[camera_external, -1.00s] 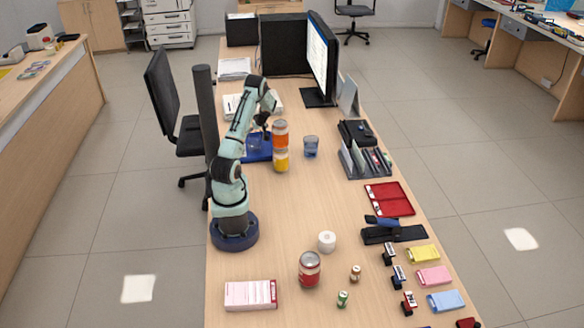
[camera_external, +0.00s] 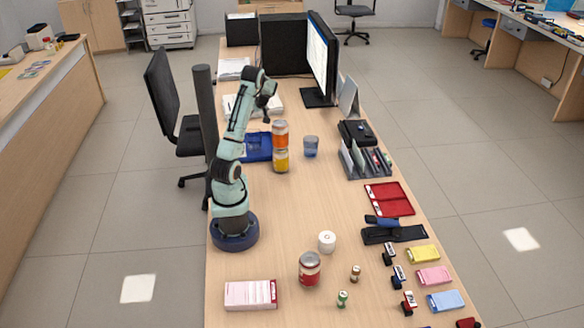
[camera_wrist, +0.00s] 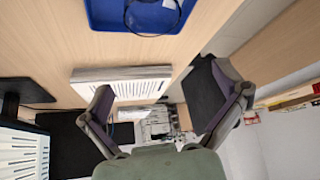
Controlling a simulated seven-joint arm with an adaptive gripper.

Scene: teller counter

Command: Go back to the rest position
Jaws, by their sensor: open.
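My gripper (camera_external: 267,117) is raised above the desk, behind and to the left of the stacked cans in the external view. It is open and empty. In the wrist view its two spread fingers (camera_wrist: 168,90) show with nothing between them at close range. My arm stands upright from its base at the desk's left edge, bent over at the top.
An orange can (camera_external: 280,133) stands on a yellow can (camera_external: 281,161), beside a blue tray (camera_external: 258,155) and a blue glass (camera_external: 311,146). A paper stack (camera_wrist: 122,73) and a monitor (camera_external: 318,55) lie beyond. The desk's middle is clear.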

